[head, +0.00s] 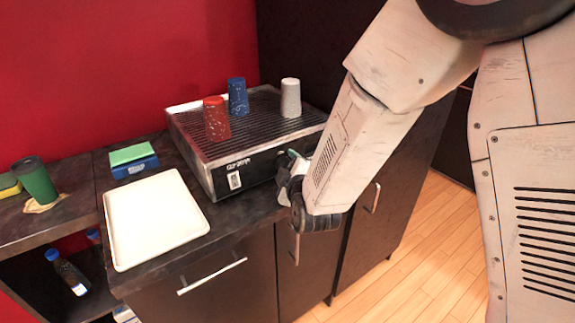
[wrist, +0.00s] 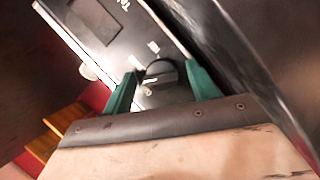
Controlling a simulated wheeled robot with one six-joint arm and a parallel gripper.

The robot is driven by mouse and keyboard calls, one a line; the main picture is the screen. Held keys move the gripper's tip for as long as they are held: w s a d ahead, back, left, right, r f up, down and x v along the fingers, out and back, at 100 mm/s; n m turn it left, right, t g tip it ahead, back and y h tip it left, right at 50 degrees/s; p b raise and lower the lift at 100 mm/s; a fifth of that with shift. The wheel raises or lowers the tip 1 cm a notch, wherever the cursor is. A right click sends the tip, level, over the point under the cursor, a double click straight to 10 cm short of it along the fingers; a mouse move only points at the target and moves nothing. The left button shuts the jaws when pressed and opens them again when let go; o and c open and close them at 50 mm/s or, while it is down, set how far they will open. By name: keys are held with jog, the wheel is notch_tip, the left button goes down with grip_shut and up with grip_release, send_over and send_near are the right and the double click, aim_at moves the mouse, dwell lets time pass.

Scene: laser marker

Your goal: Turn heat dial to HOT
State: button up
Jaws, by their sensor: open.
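The laser marker machine (head: 204,173) is a black and silver box with a ribbed top, standing on the dark counter. Its front panel also shows in the wrist view (wrist: 123,52). The dark round heat dial (wrist: 160,73) is on that panel, with light label marks around it. My gripper (wrist: 160,86) has green fingers, one on each side of the dial, and is open. I cannot tell whether either finger touches it. In the head view my gripper (head: 287,160) is at the machine's front face and hides the dial.
Red (head: 216,119), blue (head: 238,97) and white (head: 290,98) cups stand upside down on the machine. A white tray (head: 152,218) lies on the counter at left, near a blue-green sponge (head: 133,160) and a green cup (head: 36,181). Cabinet handles (head: 212,276) stick out below.

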jog(key=shift+a, duration=0.15)
jog(key=c, duration=1)
jog(key=shift+m, duration=0.3)
jog(key=m+g+y, duration=0.1)
jog(key=m, duration=0.1)
jog(key=shift+r+m+g, duration=0.1)
jog(key=shift+m+g, duration=0.2)
jog(key=shift+g, duration=0.1)
jog(key=m, duration=0.1)
jog(key=m+g+y, duration=0.1)
jog(key=m, duration=0.1)
jog(key=shift+d+g+y, duration=0.25)
jog(key=shift+g+y, duration=0.05)
jog(key=m, duration=0.1)
jog(key=m+g+y, duration=0.1)
jog(key=m, duration=0.1)
jog(key=shift+w+d+y, duration=0.15)
jog(key=shift+y, duration=0.15)
jog(key=shift+m+g+y, duration=0.6)
jog(key=shift+m+y, duration=0.4)
jog(key=shift+m, duration=0.6)
